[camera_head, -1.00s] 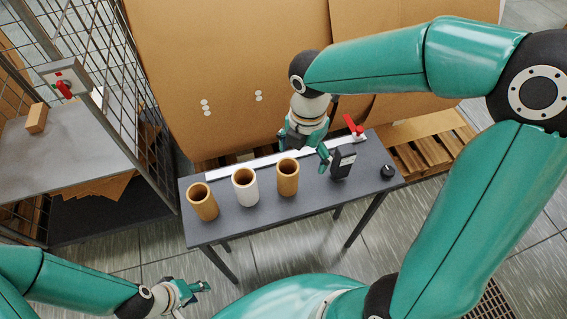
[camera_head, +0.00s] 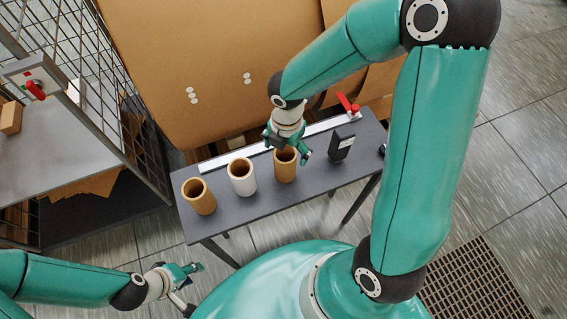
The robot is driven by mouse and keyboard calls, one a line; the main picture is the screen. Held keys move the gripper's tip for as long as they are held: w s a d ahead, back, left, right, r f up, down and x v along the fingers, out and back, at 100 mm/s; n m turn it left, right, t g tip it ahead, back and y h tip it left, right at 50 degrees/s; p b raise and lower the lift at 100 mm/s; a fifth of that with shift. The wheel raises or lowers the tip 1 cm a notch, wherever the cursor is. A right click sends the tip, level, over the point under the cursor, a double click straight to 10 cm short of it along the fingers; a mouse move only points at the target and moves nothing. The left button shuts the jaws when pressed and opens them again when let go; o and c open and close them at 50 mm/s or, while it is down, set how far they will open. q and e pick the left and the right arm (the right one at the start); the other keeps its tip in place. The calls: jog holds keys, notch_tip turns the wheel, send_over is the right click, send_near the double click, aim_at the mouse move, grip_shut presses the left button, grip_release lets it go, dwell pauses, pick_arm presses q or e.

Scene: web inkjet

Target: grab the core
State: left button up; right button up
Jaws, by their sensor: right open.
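Three upright hollow cores stand in a row on a dark grey table (camera_head: 263,203): a brown core on the left (camera_head: 200,199), a white core in the middle (camera_head: 243,182) and a brown core on the right (camera_head: 285,172). My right gripper (camera_head: 287,147) is open at the rim of the right brown core, with one finger to each side of its top. I cannot tell whether it touches the core, and the gripper hides part of the far rim. My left gripper (camera_head: 195,287) is open and empty, low at the front left, away from the table.
A white ruler-like strip (camera_head: 222,161) with a red clamp (camera_head: 347,104) runs along the table's back edge. A small black device (camera_head: 341,145) stands right of the cores. A large cardboard sheet (camera_head: 200,50) is behind. A wire cage with a shelf (camera_head: 55,145) stands at the left.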

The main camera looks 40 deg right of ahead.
jog(key=shift+w+f, duration=0.2)
jog(key=shift+f, duration=2.7)
jog(key=c, duration=1.2)
jog(key=shift+c, duration=0.2)
jog(key=shift+r, duration=0.15)
